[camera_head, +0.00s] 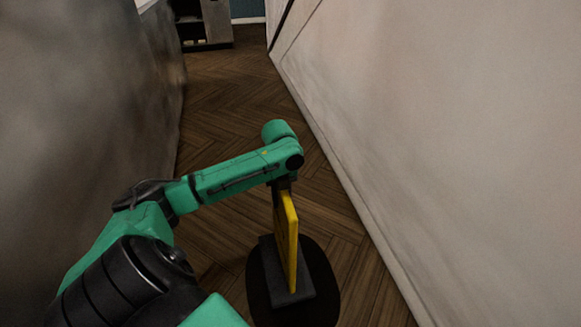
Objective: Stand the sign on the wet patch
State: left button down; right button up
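A yellow sign (288,240) hangs upright below my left gripper (284,188), seen nearly edge-on as a narrow panel. My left arm comes in from the lower left and reaches over to the middle. The gripper's dark fingers meet the sign's top edge and appear shut on it; the fingertips are small and partly hidden. The sign's lower end shows in front of my dark base, and I cannot tell its height above the floor. I cannot make out a wet patch on the floor. My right gripper is not in view.
A wood herringbone floor (225,110) runs ahead as a narrow aisle. A grey metallic side (90,110) bounds it on the left and a pale wall (440,130) on the right. A dark shelved unit (206,22) stands at the far end. The floor between looks clear.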

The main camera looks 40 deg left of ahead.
pick_arm(q)
notch_tip(320, 180, down, 20)
jog(key=b, duration=0.6)
jog(key=shift+r, duration=0.2)
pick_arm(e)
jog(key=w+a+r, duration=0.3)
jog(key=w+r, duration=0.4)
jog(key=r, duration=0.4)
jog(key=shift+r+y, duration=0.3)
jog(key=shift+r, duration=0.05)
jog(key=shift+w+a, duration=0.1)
pick_arm(q)
jog(key=c, duration=0.7)
grip_release()
jog(key=shift+f, duration=0.15)
jog(key=shift+o, duration=0.3)
jog(key=shift+s, duration=0.1)
